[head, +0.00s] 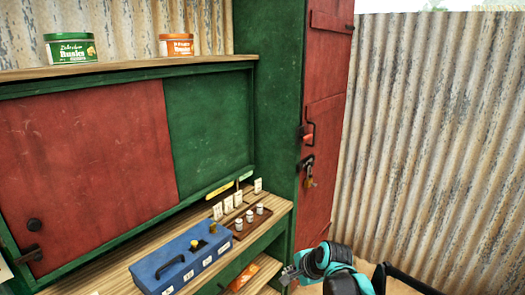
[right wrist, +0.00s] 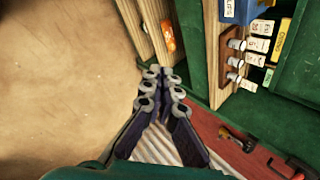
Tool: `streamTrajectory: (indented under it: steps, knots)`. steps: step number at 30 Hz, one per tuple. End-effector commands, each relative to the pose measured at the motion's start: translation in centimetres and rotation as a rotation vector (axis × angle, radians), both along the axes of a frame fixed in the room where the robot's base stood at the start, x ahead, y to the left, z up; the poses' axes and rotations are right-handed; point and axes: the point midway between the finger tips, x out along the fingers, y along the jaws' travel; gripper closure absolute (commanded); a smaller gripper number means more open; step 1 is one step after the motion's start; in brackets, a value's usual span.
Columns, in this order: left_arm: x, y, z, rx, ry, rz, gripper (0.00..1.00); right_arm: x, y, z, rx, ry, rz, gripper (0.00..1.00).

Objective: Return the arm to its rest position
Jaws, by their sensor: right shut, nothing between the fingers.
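My right gripper (head: 289,274) is at the bottom of the head view, in front of the counter's right end and below the red door (head: 325,120). In the right wrist view its fingers (right wrist: 162,73) are together with nothing between them, so it is shut and empty. It touches nothing that I can make out. My teal right arm comes in from the bottom right of the head view. My left gripper is not in view.
A blue box (head: 182,262) with a handle stands on the wooden counter (head: 115,281), beside a tray of small weights (head: 238,224) and several labelled cards. Two tubs (head: 71,48) sit on the upper shelf. An orange packet (head: 244,276) lies below. Open floor (right wrist: 60,90) is left in the wrist view.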

Motion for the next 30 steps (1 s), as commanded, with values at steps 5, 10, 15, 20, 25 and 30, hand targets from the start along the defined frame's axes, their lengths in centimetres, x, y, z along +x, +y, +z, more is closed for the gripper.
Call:
streamTrajectory:
  steps: [5, 10, 15, 20, 25, 30]
  knots:
    - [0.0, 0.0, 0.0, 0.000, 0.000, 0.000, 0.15, -7.7, -3.2, 2.4, -0.279, -0.116, 0.256, 1.00]
    - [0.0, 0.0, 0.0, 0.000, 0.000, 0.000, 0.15, -14.7, -6.1, 2.5, -0.553, -0.195, 0.518, 1.00]
    - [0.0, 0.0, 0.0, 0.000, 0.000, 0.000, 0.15, -20.3, -8.3, 1.3, -0.790, -0.240, 0.756, 1.00]
    - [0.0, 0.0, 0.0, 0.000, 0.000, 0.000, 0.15, -23.2, -9.5, 0.1, -0.923, -0.254, 0.897, 1.00]
    - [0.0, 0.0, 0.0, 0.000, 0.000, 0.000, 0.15, -24.0, -9.9, -0.3, -0.968, -0.257, 0.947, 1.00]
    - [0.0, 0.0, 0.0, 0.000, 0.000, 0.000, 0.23, -23.9, -9.9, -0.3, -0.969, -0.258, 0.948, 1.00]
